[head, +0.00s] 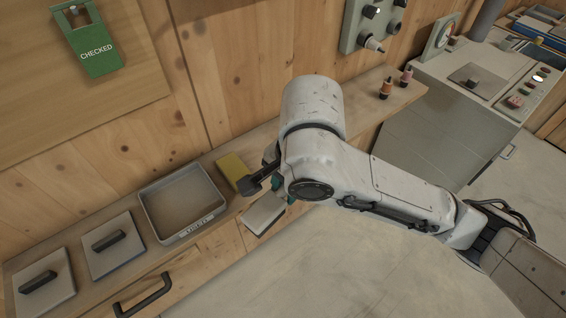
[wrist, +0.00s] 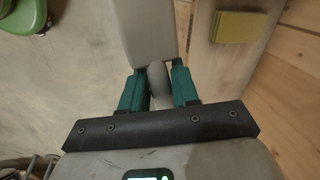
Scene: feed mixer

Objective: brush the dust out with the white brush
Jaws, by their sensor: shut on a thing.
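My gripper (head: 284,192) has teal fingers and is mostly hidden behind my arm in the head view. It is shut on the narrow grey-white handle of the white brush (head: 262,213). In the wrist view, my gripper (wrist: 159,88) has the handle between its fingers, and the wide pale body of the brush (wrist: 150,32) points away from it. The brush is by the front edge of the wooden shelf, right of the open grey tray (head: 215,207). The tray has a brownish floor; I cannot tell whether that is dust. The bristles are not visible.
A yellow sponge (head: 232,169) lies on the shelf (head: 140,273) beside the brush; it also shows in the wrist view (wrist: 238,27). Two flat lids (head: 112,258) with black handles lie left of the tray. Small bottles (head: 386,89) stand at the right. Open floor lies in front.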

